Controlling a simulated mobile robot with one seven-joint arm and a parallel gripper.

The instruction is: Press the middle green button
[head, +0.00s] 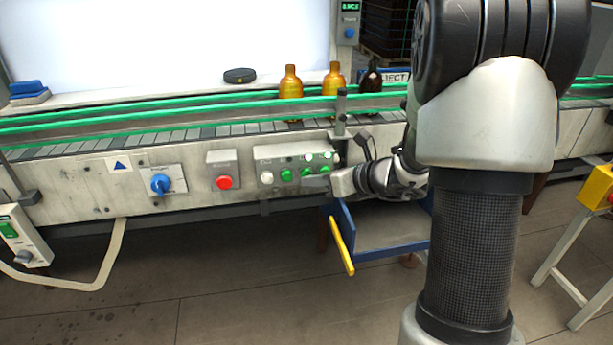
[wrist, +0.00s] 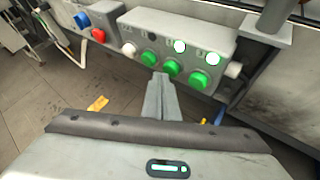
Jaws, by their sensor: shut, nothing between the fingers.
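A grey control box on the conveyor's front holds a row of three green buttons. The middle green button (head: 306,171) also shows in the wrist view (wrist: 172,68). The left green button (wrist: 149,58) and right green button (wrist: 199,80) flank it. My gripper (wrist: 161,77) is shut and empty, its fingertips just below the gap between the left and middle green buttons in the wrist view. In the head view my gripper (head: 318,183) is in front of the box's lower right part. I cannot tell whether the tips touch anything.
A white button (wrist: 128,48) sits left of the green ones. Lamps above the middle (wrist: 180,46) and right buttons are lit; the left lamp (wrist: 152,37) is dark. A red button (head: 224,182) and blue knob (head: 160,185) are further left. A blue tray (head: 375,240) is below.

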